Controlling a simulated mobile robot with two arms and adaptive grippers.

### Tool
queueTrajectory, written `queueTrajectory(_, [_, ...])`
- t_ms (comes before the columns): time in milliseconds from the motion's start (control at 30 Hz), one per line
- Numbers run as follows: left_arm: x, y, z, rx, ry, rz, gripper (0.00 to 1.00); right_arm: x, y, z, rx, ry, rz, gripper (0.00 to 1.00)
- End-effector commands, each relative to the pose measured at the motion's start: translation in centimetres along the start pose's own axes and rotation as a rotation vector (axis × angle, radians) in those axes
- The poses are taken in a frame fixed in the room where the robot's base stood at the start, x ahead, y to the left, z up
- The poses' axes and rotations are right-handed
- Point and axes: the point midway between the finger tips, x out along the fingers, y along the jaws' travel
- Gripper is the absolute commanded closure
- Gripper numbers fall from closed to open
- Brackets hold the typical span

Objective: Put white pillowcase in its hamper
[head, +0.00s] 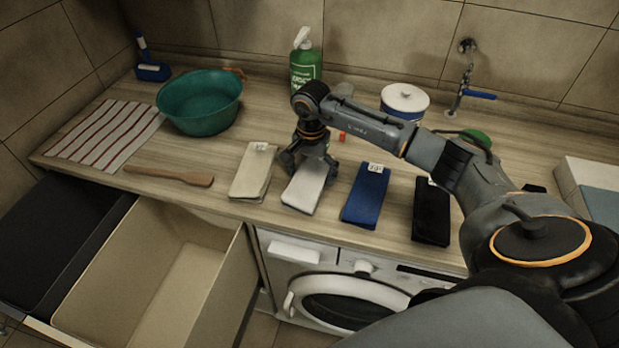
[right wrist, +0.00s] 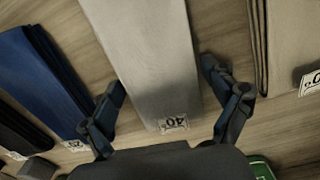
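The white pillowcase (head: 303,192) lies folded flat on the wooden counter, between a cream folded cloth (head: 252,173) and a blue one (head: 366,196). My right gripper (head: 308,168) is right over its back end, pointing down. In the right wrist view the open fingers (right wrist: 162,78) stand on either side of the pillowcase (right wrist: 150,50), apart from it, with its small tag (right wrist: 173,125) between them. An open beige hamper (head: 165,300) stands below the counter at front left, beside a dark one (head: 55,235). My left gripper is not in view.
A black folded cloth (head: 431,212) lies at the right. A wooden spatula (head: 170,176), striped towel (head: 103,135) and green basin (head: 200,105) occupy the left counter. A green bottle (head: 305,65) and white pot (head: 404,102) stand behind. A washing machine (head: 340,300) is below.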

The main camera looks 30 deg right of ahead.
Motion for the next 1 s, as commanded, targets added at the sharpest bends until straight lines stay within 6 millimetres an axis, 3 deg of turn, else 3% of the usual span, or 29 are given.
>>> queueTrajectory(33, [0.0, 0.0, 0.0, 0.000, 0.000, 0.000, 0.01, 0.0, 0.0, 0.0, 0.000, 0.000, 0.000, 0.33])
queueTrajectory(200, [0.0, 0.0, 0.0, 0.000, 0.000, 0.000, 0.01, -0.1, 0.0, 0.0, 0.000, 0.000, -0.001, 0.64])
queueTrajectory(467, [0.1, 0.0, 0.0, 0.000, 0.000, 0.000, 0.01, -0.2, 0.0, 0.0, 0.000, 0.001, -0.001, 0.64])
queueTrajectory(633, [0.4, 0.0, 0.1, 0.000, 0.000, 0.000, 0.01, -1.2, -0.1, -0.1, 0.000, 0.002, -0.003, 0.64])
queueTrajectory(767, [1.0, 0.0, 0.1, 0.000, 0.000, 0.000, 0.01, -3.2, -0.1, -0.1, -0.001, 0.004, -0.004, 0.64])
queueTrajectory(1000, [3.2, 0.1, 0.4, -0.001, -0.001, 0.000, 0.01, -8.1, 2.5, 3.5, -0.005, 0.007, -0.006, 0.64])
